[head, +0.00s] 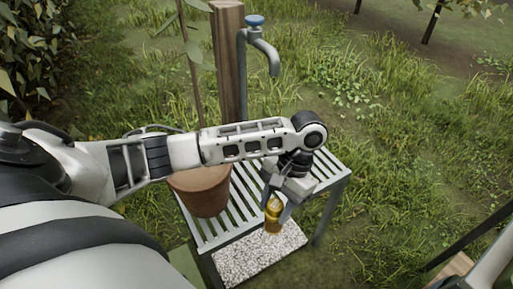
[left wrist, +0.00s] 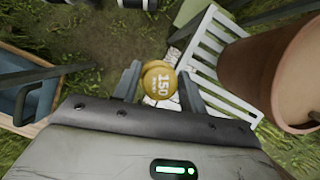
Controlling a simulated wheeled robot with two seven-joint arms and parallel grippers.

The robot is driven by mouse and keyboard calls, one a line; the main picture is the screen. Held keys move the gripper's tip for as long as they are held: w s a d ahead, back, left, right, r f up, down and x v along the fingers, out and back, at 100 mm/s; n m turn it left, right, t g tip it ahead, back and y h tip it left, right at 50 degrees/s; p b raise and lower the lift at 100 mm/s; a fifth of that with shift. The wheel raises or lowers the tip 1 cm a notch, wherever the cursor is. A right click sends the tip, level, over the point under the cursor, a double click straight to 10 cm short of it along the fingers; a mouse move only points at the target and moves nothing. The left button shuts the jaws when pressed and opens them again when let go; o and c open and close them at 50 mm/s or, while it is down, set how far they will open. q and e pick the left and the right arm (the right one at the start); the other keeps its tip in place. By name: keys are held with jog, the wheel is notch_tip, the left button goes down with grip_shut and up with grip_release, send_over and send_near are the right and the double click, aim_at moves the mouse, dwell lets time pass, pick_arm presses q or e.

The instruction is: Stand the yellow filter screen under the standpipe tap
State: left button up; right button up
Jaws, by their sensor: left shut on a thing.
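The yellow filter screen (head: 273,214) is a small gold cylinder held upright or nearly so in my left gripper (head: 275,198). In the left wrist view its round top, marked 150, shows as the yellow filter screen (left wrist: 158,80) between the two fingers of my left gripper (left wrist: 158,84). The gripper is shut on it, in front of the slatted stand (head: 238,212). The standpipe tap (head: 262,48) has a blue handle and a grey spout, on a wooden post behind the stand. My right gripper is not seen.
A terracotta pot (head: 202,190) stands on the left of the slatted stand, large at right in the left wrist view (left wrist: 270,75). A pale gravel patch (head: 262,254) lies below. A blue-lined wooden crate (left wrist: 25,95) is at left in the wrist view.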

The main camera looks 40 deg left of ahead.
pick_arm(q)
jog(key=w+d+f+m+t+b, duration=0.15)
jog(key=w+m+t, duration=0.4)
jog(key=m, duration=1.05)
jog(key=w+m+t+b, duration=0.3)
jog(key=w+m, duration=0.5)
jog(key=m, duration=0.7)
jog(key=w+a+f, duration=0.2)
jog(key=w+a, duration=0.1)
jog(key=a, duration=0.5)
jog(key=w+a+f+b, duration=0.1)
jog(key=w+a, duration=0.2)
jog(key=a, duration=0.5)
jog(key=shift+w+a+f+m, duration=0.35)
jog(key=shift+a+m, duration=0.05)
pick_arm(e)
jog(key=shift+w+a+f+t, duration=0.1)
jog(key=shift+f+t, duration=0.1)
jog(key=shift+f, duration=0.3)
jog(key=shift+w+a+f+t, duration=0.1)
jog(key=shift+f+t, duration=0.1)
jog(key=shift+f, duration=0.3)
pick_arm(q)
jog(key=o, duration=1.3)
jog(key=shift+f, duration=0.1)
jog(key=shift+o, duration=0.2)
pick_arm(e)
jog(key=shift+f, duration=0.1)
